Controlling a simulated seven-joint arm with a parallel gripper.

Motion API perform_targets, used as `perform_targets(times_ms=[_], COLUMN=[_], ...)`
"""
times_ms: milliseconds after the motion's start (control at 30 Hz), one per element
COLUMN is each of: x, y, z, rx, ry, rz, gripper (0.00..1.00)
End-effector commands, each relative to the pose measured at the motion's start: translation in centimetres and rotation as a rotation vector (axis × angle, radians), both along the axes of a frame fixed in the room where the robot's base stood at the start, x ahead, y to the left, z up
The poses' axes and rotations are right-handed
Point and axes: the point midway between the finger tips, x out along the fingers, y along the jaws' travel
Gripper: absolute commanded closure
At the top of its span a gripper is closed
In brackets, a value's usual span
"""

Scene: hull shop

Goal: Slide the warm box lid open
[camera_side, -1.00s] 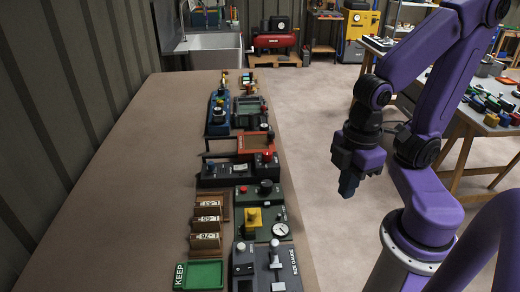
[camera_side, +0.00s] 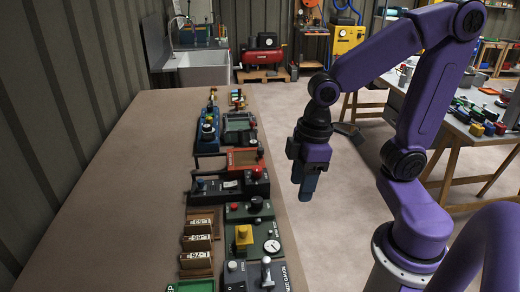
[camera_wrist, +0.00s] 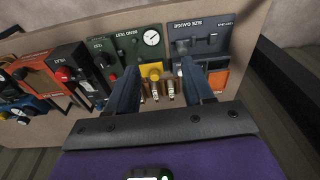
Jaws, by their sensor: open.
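No label reading warm box is legible, so I cannot tell for sure which unit it is. An orange-framed box (camera_side: 243,160) with a dark red knob lies midway along the bench row; it also shows at the left of the wrist view (camera_wrist: 38,70). Whether its top is a lid, I cannot tell. My gripper (camera_side: 305,196) hangs pointing down, to the right of the bench edge in the side view, apart from every unit. In the wrist view my gripper (camera_wrist: 158,72) has its two fingers wide apart with nothing held between them.
A black unit (camera_side: 228,187) and a green panel with a dial (camera_side: 262,233) stand nearer on the bench (camera_side: 110,190). A size gauge unit (camera_wrist: 202,40) and brown card racks (camera_side: 198,243) are nearby. The bench's left side is clear. Another table stands at right.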

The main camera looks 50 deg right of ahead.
Motion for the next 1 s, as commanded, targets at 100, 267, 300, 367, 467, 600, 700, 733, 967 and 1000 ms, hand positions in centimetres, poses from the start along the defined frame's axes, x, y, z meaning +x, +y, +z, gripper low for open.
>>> perform_targets(times_ms=[100, 267, 300, 367, 467, 600, 700, 733, 967, 1000], x=[4.0, 9.0, 10.2, 11.9, 14.6, 17.8, 19.3, 19.6, 20.8, 20.9], y=[-1.1, -3.6, -4.5, -5.9, -8.7, -13.4, -16.7, -17.6, -21.5, -21.7], z=[0.5, 1.1, 1.3, 1.5, 1.9, 2.4, 2.7, 2.8, 3.0, 3.0], rx=[0.030, 0.063, 0.070, 0.079, 0.090, 0.098, 0.099, 0.098, 0.095, 0.094], ry=[-0.025, -0.068, -0.081, -0.099, -0.133, -0.183, -0.216, -0.224, -0.262, -0.264], rz=[-0.128, -0.288, -0.327, -0.386, -0.486, -0.623, -0.706, -0.727, -0.817, -0.821], gripper=[0.48, 0.48, 0.48, 0.48, 0.48, 0.48, 0.48, 0.48, 0.48, 0.48])
